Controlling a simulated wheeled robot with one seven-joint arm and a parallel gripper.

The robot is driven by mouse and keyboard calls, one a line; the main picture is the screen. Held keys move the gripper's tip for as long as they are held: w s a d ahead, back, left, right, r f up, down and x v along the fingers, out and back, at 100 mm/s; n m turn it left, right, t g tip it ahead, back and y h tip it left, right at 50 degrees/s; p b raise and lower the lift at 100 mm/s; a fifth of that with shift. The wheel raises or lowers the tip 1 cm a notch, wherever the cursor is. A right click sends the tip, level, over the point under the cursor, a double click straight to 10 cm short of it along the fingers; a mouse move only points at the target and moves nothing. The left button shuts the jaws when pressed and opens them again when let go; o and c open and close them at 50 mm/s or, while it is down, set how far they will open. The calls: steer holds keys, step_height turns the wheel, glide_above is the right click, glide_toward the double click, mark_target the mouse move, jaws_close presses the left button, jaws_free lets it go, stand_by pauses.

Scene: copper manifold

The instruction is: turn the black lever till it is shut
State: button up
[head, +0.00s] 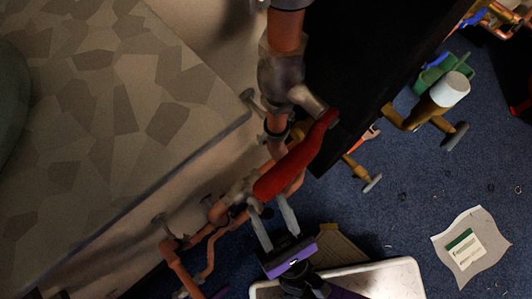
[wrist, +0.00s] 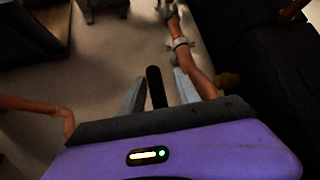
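The black lever (wrist: 156,88) shows in the wrist view as a short dark bar with a rounded end. My gripper (wrist: 159,78) is open, with one grey finger on each side of the lever in this view. Gaps show between the lever and both fingers; I cannot tell how deep it lies between them. In the head view my gripper (head: 267,203), with a purple body, is at the lower middle, just below a red lever handle (head: 293,162). I cannot make out the black lever in the head view.
Copper pipes (head: 284,32) run from the top down to the lower left, beside a stone-patterned surface (head: 100,80). A black panel (head: 370,50) stands to the right. A white-rimmed tray (head: 395,275), a paper sheet (head: 472,248) and brass fittings (head: 405,118) lie over blue carpet (head: 405,200).

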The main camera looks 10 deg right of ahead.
steer(key=v, duration=0.5)
steer(key=shift+d+f, duration=0.1)
stand_by(0.5)
